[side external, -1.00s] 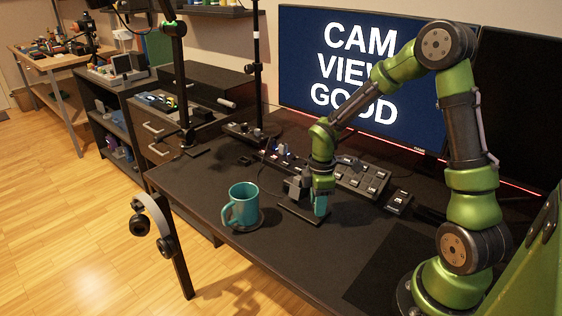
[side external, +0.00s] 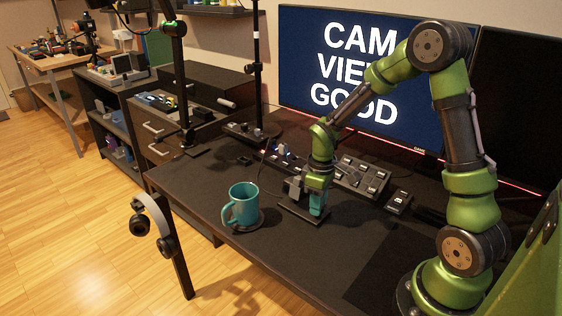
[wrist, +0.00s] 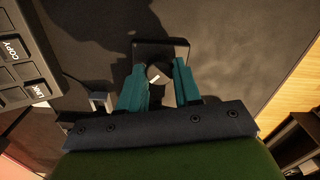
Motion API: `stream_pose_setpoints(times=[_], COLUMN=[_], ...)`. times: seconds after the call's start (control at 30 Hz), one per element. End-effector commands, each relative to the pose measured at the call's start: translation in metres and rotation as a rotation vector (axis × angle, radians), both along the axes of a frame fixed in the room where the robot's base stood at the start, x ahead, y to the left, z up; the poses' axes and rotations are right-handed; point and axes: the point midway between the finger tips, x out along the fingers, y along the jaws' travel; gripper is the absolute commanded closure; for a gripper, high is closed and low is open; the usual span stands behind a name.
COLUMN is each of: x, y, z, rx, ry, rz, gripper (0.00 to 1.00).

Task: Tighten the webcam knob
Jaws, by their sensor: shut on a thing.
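The knob (wrist: 158,74) is a round grey disc with a white mark, seen end-on in the wrist view. It sits over a dark rectangular base plate (wrist: 178,44), which also lies on the desk in the side view (side external: 296,220). My gripper (wrist: 160,82) points down with its teal fingers on either side of the knob, shut on it. In the side view my gripper (side external: 317,207) stands just above the plate and hides the knob. I cannot make out a webcam clearly.
A teal mug (side external: 243,204) stands on a coaster left of my gripper. A button panel (side external: 360,178) lies behind it. The monitor (side external: 345,75) reads "CAM VIEW GOOD". Headphones (side external: 150,225) hang at the desk's left edge. Desk in front is clear.

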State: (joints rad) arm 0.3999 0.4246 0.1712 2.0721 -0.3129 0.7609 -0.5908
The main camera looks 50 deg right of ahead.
Motion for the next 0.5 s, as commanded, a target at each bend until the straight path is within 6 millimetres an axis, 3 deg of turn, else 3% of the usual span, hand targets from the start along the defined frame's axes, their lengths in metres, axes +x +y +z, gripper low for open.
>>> stream_pose_setpoints(times=[0.5], x=[0.0016], y=[-0.0001], z=[0.0011], rx=[-0.001], ry=[-0.005], rz=[-0.476], gripper=[0.97])
